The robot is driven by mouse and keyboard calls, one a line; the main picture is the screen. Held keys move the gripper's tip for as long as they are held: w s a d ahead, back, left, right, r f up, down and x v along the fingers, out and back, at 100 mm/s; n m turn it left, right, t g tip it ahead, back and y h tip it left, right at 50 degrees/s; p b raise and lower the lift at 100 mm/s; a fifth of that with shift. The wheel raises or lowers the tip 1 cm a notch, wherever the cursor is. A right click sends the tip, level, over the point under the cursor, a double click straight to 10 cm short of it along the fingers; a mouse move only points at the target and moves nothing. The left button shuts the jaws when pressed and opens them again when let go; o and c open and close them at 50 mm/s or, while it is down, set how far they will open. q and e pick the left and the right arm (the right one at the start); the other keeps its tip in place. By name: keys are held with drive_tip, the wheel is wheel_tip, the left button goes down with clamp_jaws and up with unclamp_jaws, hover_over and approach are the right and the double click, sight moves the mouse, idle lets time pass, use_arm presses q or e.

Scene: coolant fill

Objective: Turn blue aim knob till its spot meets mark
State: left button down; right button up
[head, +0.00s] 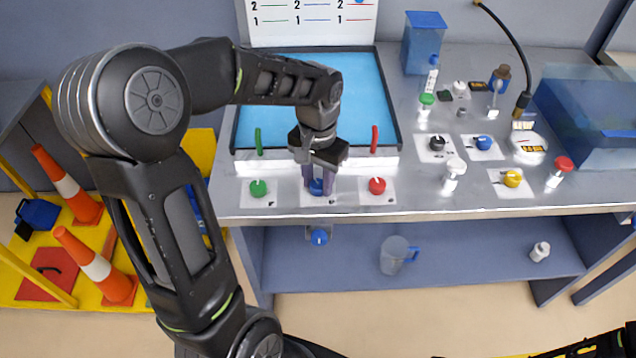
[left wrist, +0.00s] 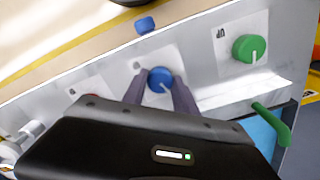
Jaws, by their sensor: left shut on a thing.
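A blue knob (head: 317,187) sits on a white plate at the bench front, between a green knob (head: 258,188) and a red knob (head: 377,186). My left gripper (head: 319,180) reaches down from above and is shut on this blue knob. In the left wrist view the two fingers stand on either side of the blue knob (left wrist: 160,78), whose face shows a pale pointer line towards the lower right. The plate's mark cannot be made out clearly. My right gripper is not in view.
A blue tray (head: 398,130) lies behind the knobs. More knobs, including a blue one (head: 484,142), and small bottles stand to the right. A jug (head: 394,256) is on the lower shelf.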

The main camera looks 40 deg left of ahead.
sight(318, 184)
use_arm(q)
drive_tip(key=c, duration=1)
unclamp_jaws()
drive_tip(key=shift+o, duration=0.2)
drive_tip(key=shift+r, duration=0.1)
wheel_tip(318, 184, up, 8)
drive_tip(key=shift+f, duration=0.15)
